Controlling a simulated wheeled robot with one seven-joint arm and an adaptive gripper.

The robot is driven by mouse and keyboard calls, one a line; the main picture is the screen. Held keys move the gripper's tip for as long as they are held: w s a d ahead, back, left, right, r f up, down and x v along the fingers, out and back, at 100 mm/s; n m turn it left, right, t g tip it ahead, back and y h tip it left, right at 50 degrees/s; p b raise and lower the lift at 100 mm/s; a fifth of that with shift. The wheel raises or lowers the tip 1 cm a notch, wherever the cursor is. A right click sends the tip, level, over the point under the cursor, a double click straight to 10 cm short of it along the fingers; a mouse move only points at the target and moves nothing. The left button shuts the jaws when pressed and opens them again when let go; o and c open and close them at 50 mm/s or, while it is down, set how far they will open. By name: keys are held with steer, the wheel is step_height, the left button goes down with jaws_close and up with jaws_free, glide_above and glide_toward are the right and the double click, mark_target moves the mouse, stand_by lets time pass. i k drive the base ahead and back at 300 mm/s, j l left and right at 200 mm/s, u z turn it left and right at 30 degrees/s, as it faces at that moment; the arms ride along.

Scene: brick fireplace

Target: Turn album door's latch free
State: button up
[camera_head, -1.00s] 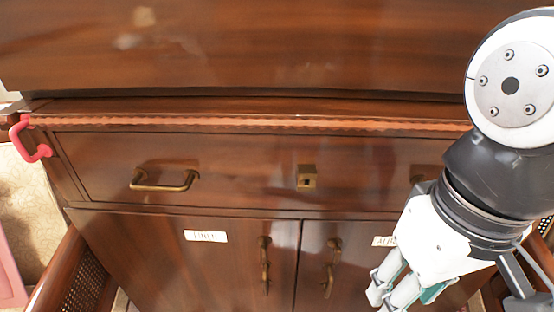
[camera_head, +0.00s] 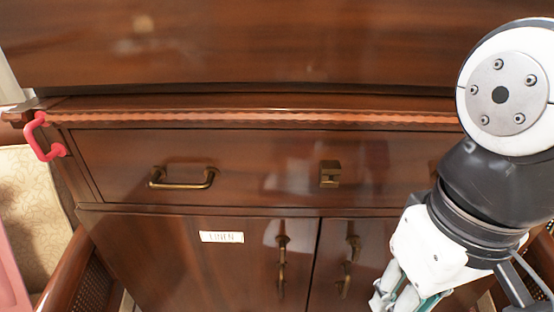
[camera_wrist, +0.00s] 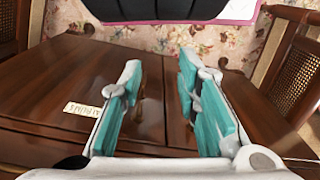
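The album door (camera_head: 382,238) is the right one of two doors in the dark wood cabinet, and it is closed. Its brass latch handle (camera_head: 349,265) stands upright by the middle seam. My gripper (camera_head: 402,302) hangs at the right, in front of this door and right of the handle; it hides the door's label in the head view. In the wrist view, which is upside down, a white label (camera_wrist: 83,109) shows at left. There my two teal fingers (camera_wrist: 162,100) are spread with a gap between them. A brass handle shows partly behind the left finger; contact cannot be seen.
The linen door (camera_head: 180,255), with its white label and own brass handle (camera_head: 282,260), is at left. Above is a drawer with a brass pull (camera_head: 182,180) and lock plate (camera_head: 329,174). A red handle (camera_head: 42,137) sits at the cabinet's left corner. Cane-sided chairs (camera_wrist: 300,70) flank the cabinet.

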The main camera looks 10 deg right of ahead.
mark_target(354, 241)
steer(key=j, duration=1.75)
